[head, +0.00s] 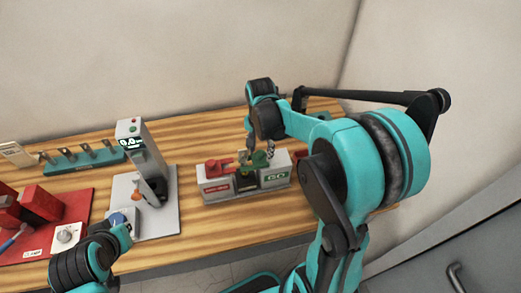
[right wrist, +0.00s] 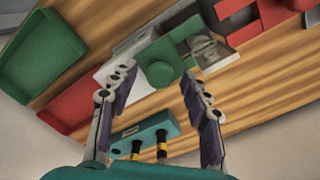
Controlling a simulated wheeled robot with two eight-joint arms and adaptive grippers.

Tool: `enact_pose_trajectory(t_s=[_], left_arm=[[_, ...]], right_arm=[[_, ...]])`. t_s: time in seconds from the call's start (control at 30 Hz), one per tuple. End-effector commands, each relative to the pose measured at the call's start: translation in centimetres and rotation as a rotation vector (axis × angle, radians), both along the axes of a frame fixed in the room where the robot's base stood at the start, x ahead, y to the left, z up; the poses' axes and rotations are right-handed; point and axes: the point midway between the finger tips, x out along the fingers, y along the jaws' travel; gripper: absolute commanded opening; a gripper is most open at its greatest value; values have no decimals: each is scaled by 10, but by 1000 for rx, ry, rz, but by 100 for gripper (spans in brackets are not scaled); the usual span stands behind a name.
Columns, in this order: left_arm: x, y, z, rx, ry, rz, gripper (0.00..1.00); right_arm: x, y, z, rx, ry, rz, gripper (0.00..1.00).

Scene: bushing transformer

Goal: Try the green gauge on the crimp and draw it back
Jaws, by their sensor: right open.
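The fingers are apart and I see no clear contact. In the head view my right gripper (head: 258,153) points down over the stand and partly hides the gauge. The red gauge (head: 217,166) rests on the stand's left part. The crimp cannot be made out.
A grey press with a display (head: 131,142) stands left of the stand. A red fixture (head: 42,204) and a teal rack (head: 84,160) are further left. In the right wrist view, a green tray (right wrist: 42,50), a red tray (right wrist: 72,108) and a teal block (right wrist: 140,135) lie near the gripper.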

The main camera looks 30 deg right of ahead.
Motion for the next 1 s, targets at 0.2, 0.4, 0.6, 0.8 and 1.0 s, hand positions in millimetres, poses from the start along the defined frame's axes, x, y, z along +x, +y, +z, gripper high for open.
enact_pose_trajectory(t_s=[0.2, 0.4, 0.6, 0.8, 1.0], left_arm=[[0, 0, 0, 0, 0, 0, 0], [0, 0, 0, 0, 0, 0, 0], [0, 0, -4, 0, 0, 0, 0], [0, 0, -4, 0, 0, 0, 0], [0, 0, -4, 0, 0, 0, 0]], right_arm=[[0, 0, 0, 0, 0, 0, 0], [-1, -4, 0, 0, 0, -1, 0], [-9, -38, 0, 0, 0, -4, 0], [-13, -52, 0, -1, 0, -1, 0], [-13, -53, 1, -4, 0, -1, 0]])
